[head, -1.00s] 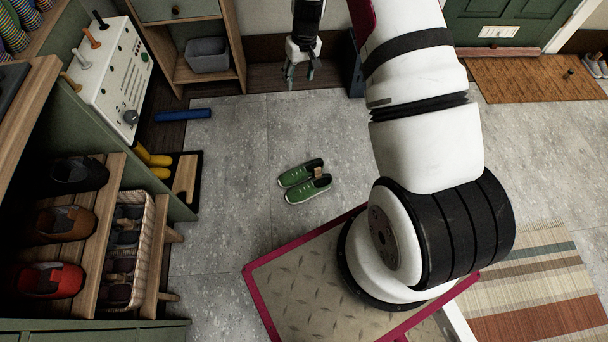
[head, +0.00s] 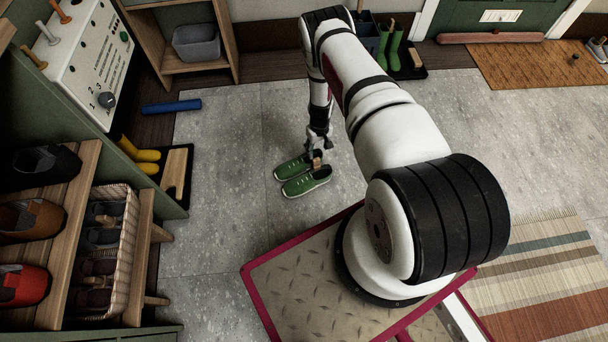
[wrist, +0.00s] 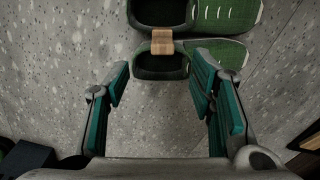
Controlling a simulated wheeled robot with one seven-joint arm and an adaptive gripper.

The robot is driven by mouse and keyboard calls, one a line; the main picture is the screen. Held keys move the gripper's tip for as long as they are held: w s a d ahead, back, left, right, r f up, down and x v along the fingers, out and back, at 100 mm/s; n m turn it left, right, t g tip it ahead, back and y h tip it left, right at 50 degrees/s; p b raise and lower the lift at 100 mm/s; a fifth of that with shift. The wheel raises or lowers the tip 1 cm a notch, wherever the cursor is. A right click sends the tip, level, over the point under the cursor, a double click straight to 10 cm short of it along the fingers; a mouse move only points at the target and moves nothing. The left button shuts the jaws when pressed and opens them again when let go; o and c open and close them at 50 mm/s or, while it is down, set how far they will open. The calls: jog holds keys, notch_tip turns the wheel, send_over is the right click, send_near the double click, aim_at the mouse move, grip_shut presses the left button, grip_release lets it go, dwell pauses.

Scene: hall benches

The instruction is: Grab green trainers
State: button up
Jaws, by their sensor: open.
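The green trainers (head: 306,184) lie side by side on the grey floor in the head view, toes to the left. A small tan band (wrist: 162,41) joins them at the heel openings in the wrist view. My gripper (head: 316,157) is at the heel end of the pair, low over the floor. In the wrist view my gripper (wrist: 160,85) is open, its teal-padded fingers apart and empty. The trainers (wrist: 215,52) show beyond the fingertips at the top of that view, partly cut off by the frame edge. I cannot tell that anything touches them.
A shoe rack (head: 75,230) with a wicker basket (head: 130,262) stands at the left. Green boots (head: 389,45) stand at the back. Floor left of the trainers is clear.

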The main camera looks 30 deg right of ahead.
aim_at(316, 159)
jog(key=f+b, duration=0.3)
jog(key=f, duration=0.6)
jog(key=shift+a+b, duration=0.2)
jog(key=shift+b, duration=0.2)
grip_shut()
